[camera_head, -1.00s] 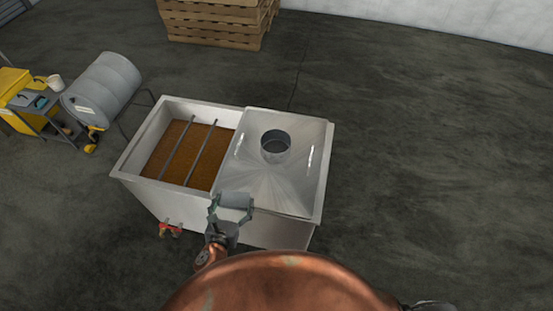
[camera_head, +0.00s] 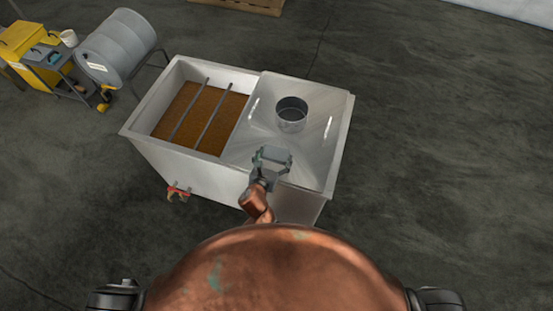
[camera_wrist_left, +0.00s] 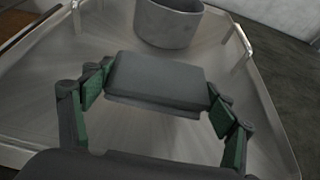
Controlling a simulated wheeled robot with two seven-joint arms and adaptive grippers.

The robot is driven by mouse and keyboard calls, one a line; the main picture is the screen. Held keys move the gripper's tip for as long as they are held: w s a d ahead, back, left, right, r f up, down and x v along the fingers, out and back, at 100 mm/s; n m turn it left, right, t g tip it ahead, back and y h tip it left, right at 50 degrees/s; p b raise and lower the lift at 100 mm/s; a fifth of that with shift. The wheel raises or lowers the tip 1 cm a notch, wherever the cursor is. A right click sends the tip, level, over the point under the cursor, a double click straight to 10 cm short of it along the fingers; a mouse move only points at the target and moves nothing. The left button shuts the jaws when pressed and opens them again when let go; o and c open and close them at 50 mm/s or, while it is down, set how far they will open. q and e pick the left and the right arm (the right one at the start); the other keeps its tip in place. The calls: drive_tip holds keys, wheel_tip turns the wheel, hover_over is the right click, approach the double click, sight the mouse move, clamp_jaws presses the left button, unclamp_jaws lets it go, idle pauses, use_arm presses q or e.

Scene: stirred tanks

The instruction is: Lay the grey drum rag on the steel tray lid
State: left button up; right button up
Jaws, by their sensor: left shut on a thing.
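The grey drum rag (camera_wrist_left: 158,76) is a folded dark grey pad in the left wrist view, between the green-padded fingers of my left gripper (camera_wrist_left: 156,88). In the head view my left gripper (camera_head: 271,158) is over the front part of the steel tray lid (camera_head: 312,150), holding the rag. The lid is a shiny sheet with a raised rim and covers the right part of the tank; it also shows below the rag in the left wrist view (camera_wrist_left: 150,132). I cannot tell whether the rag touches the lid. My right gripper is out of view.
A round steel collar (camera_head: 291,114) stands up from the lid behind the gripper. The white tank (camera_head: 190,172) has an open left side with brown contents and two bars (camera_head: 214,122). A grey drum (camera_head: 118,48) and yellow bin (camera_head: 22,40) stand at left. Floor at right is clear.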

sight(276, 159)
use_arm(q)
drive_tip(key=shift+w+d+f, duration=0.1)
drive_tip(key=shift+w+f, duration=0.1)
drive_tip(key=f, duration=0.1)
drive_tip(key=f+b, duration=0.1)
drive_tip(key=f, duration=0.1)
drive_tip(key=shift+w+d+f+b, duration=0.2)
drive_tip(key=shift+w+f+b, duration=0.05)
drive_tip(key=shift+b, duration=0.15)
drive_tip(key=shift+f, duration=0.2)
drive_tip(key=shift+f, duration=0.2)
drive_tip(key=o, duration=1.1)
drive_tip(key=shift+r, duration=0.1)
